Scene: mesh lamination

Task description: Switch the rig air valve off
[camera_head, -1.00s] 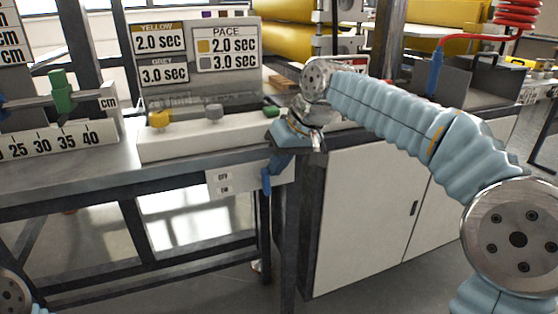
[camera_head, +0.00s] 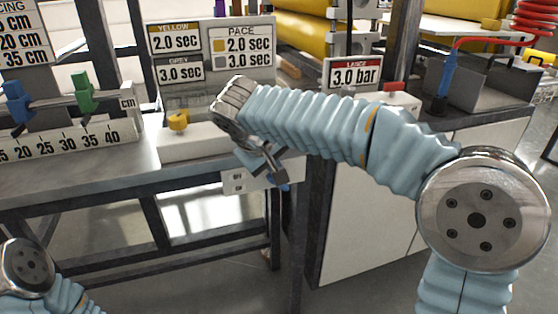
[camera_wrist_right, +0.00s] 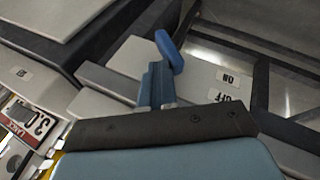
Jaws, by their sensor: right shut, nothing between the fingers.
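The air valve's white plate (camera_head: 240,184) with its labels hangs under the front edge of the bench. Its blue lever (camera_head: 285,187) shows only in part, behind my right gripper (camera_head: 282,176). In the right wrist view the lever (camera_wrist_right: 168,50) stands just beyond the fingertips of my right gripper (camera_wrist_right: 155,85), close to the ON and OFF labels (camera_wrist_right: 228,88). The gripper is shut and empty. I cannot tell whether it touches the lever. Only a joint of my left arm shows at the lower left; its gripper is out of view.
The bench top (camera_head: 80,168) carries a ruler with green and blue clamps (camera_head: 83,92), a timing sign (camera_head: 212,52) and a yellow knob (camera_head: 178,121). A 3.0 bar sign (camera_head: 354,75) and a red switch (camera_head: 394,86) sit right of it, above a white cabinet (camera_head: 360,215).

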